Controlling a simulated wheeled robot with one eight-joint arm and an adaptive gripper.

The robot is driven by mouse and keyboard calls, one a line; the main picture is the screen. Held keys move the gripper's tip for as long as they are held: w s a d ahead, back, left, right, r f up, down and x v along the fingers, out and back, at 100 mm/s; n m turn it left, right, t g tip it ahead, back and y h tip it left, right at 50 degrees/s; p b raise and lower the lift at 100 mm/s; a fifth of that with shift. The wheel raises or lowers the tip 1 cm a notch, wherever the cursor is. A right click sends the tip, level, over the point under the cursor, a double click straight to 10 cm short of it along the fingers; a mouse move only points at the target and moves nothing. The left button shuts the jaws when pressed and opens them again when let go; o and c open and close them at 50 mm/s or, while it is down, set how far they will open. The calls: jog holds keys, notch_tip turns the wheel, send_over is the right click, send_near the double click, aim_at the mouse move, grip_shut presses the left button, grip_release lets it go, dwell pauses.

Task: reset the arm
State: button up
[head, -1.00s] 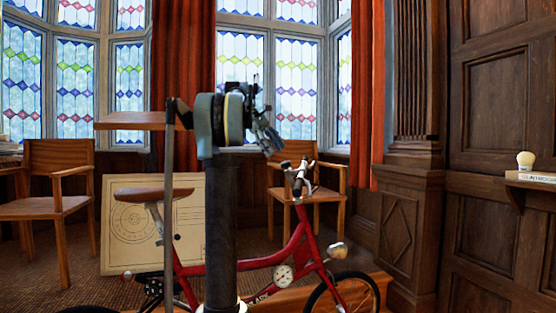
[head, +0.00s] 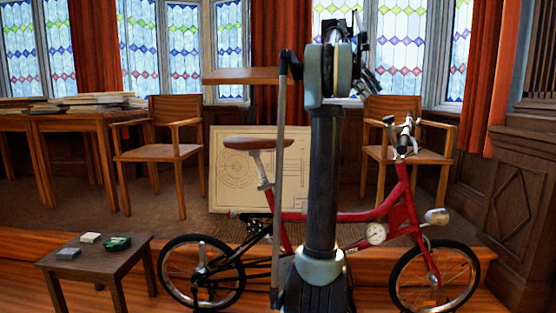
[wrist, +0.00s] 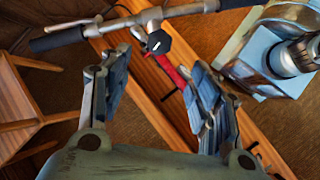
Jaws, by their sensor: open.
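My gripper (head: 372,85) is raised at the end of my arm in the head view, in front of the windows. Its fingers hang toward the lower right. In the wrist view my gripper (wrist: 158,65) is open, with two blue-grey fingers spread apart and nothing between them. Beyond the fingertips in that view is the handlebar (wrist: 72,36) of a red bicycle (head: 407,212). I cannot tell how far the fingertips are from it.
The bicycle stands behind my column. A low dark table (head: 95,258) with small items is at the left. Wooden chairs (head: 172,152), a drawing board (head: 232,185) and a desk (head: 72,122) stand behind. A wooden shelf (head: 240,75) is left of my arm.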

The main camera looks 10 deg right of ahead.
jog(key=s+a+f+t, duration=0.2)
jog(key=s+a+f, duration=0.2)
jog(key=a+f, duration=0.6)
jog(key=s+a+f+m+t+y, duration=0.1)
jog(key=s+a+f, duration=0.7)
jog(key=f, duration=0.6)
jog(key=s+a+f+m+t+y, duration=0.1)
jog(key=s+a+f+t+y, duration=0.1)
jog(key=s+a+f, duration=0.6)
jog(key=s+a+f+m+t+y, duration=0.2)
jog(key=s+a+f, duration=0.6)
jog(key=f, duration=1.2)
jog(key=shift+a, duration=0.2)
jog(key=shift+s, duration=0.1)
jog(key=shift+w+f, duration=0.15)
jog(key=shift+w, duration=0.3)
